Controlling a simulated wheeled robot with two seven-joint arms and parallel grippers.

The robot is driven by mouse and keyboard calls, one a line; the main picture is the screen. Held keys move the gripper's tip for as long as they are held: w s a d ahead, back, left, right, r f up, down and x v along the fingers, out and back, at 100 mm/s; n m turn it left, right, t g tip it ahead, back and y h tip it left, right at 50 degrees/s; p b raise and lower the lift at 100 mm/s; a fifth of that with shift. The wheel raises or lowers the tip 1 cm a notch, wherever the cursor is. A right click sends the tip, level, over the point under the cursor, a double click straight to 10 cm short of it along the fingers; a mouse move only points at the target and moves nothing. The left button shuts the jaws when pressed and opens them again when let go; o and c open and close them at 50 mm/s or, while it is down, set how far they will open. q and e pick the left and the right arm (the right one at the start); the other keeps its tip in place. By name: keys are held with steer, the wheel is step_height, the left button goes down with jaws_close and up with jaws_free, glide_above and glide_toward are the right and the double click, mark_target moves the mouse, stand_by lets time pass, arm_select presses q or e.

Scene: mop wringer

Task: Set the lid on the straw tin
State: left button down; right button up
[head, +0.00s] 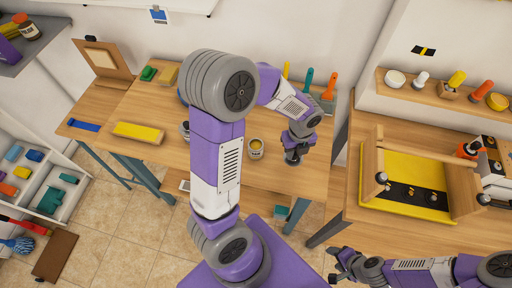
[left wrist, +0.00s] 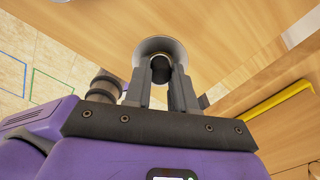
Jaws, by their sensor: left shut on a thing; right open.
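A small open tin (head: 255,148) with a pale label and a yellow inside stands upright on the middle wooden table; I take it for the straw tin. My left gripper (head: 294,158) is to the right of this tin and apart from it. In the left wrist view my left gripper (left wrist: 168,80) is shut on a round silvery lid (left wrist: 148,46), holding it by a dark part at its middle. The lid is hardly visible in the head view. My right gripper (head: 340,268) is open and empty at the lower right, away from the tin.
A yellow block (head: 139,132) lies at the table's left. Upright tools, including a teal-handled one (head: 307,80), stand at the back right. My left arm hides part of the tabletop and a jar (head: 185,127). The right bench holds a wooden frame (head: 430,153) over a yellow tray.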

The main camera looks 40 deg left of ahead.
arm_select(q)
steer(key=c, duration=1.6)
jaws_free()
steer(key=shift+c, duration=1.3)
